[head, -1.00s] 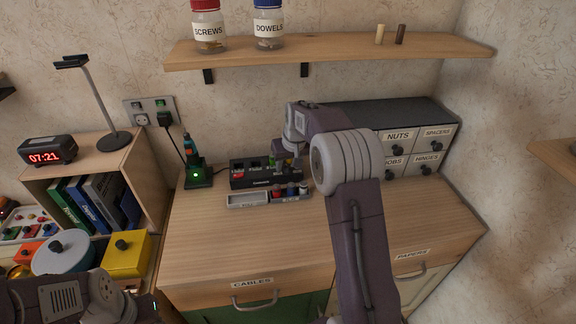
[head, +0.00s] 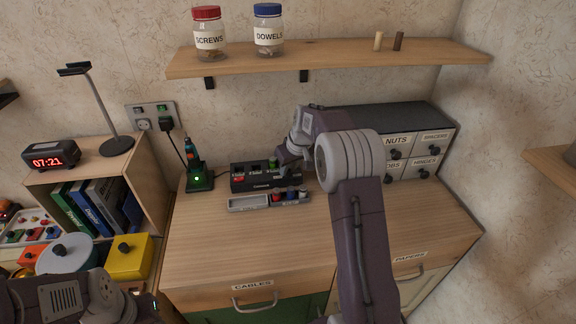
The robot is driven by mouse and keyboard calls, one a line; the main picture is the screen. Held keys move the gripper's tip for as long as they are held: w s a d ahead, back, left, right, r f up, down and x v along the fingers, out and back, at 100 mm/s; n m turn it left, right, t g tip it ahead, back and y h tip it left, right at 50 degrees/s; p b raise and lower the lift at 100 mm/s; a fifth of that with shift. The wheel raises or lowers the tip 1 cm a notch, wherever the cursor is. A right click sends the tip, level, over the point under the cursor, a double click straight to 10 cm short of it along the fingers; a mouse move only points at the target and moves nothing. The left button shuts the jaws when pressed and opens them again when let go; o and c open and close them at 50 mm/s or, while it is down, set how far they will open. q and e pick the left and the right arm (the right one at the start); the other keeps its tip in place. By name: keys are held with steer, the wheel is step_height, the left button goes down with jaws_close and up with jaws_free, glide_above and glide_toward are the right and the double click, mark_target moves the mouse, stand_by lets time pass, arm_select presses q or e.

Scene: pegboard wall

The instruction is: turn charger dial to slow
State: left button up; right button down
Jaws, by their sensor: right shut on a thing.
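The charger (head: 263,184) is a black box with several slots, standing at the back of the wooden cabinet top. A red battery shows in its left slot and a green one further right. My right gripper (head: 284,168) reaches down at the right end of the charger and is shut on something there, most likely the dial. The fingers and forearm hide the dial, so its setting cannot be read. My left arm (head: 80,300) is at the bottom left, away from the charger; its fingers cannot be made out.
A grey tray (head: 247,203) with small coloured items lies just in front of the charger. A green-lit stand (head: 199,180) is to its left and a drawer unit (head: 430,138) to its right. A shelf (head: 330,56) with jars hangs above. The front cabinet top is clear.

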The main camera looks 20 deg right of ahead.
steer(key=shift+d+n+y+p, duration=0.1)
steer(key=shift+n+y+p, duration=0.5)
steer(key=shift+n, duration=1)
steer(key=c, duration=1.3)
jaws_free()
steer(key=shift+o, duration=0.2)
steer(key=v, duration=0.9)
steer(key=shift+p, duration=0.4)
steer(key=shift+w+r, duration=0.1)
steer(key=shift+w, duration=0.05)
